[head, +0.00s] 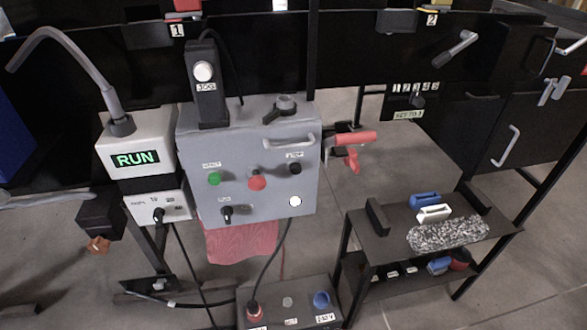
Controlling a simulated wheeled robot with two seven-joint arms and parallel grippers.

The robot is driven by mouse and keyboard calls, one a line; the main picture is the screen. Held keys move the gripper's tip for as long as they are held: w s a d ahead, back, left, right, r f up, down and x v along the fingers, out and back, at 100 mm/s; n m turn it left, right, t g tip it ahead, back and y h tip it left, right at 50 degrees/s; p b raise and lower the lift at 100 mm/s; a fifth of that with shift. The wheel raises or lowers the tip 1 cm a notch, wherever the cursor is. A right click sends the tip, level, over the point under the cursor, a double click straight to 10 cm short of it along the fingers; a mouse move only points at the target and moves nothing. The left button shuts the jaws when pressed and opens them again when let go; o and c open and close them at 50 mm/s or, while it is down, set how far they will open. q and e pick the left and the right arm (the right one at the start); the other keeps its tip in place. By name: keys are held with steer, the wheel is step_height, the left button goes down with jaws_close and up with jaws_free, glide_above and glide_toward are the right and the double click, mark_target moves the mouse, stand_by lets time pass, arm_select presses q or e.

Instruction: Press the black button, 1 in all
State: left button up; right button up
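A grey control box (248,150) stands left of centre in the head view. On its front face a round black button (295,168) sits at the upper right, under a small white label too small to read for certain. A red button (257,183) and a green button (214,179) lie to its left, and a white button (295,201) lies below it. A black knob (226,212) is at the lower left of the face. Nothing covers the black button. Whether it is pressed in cannot be told. Neither of my grippers is in view.
A white box with a RUN display (134,160) stands left of the control box. A pendant marked JOG (205,85) leans on its top. A red-handled tool (353,140) is at its right. A dark shelf (375,225) stands at lower right. Cables hang below.

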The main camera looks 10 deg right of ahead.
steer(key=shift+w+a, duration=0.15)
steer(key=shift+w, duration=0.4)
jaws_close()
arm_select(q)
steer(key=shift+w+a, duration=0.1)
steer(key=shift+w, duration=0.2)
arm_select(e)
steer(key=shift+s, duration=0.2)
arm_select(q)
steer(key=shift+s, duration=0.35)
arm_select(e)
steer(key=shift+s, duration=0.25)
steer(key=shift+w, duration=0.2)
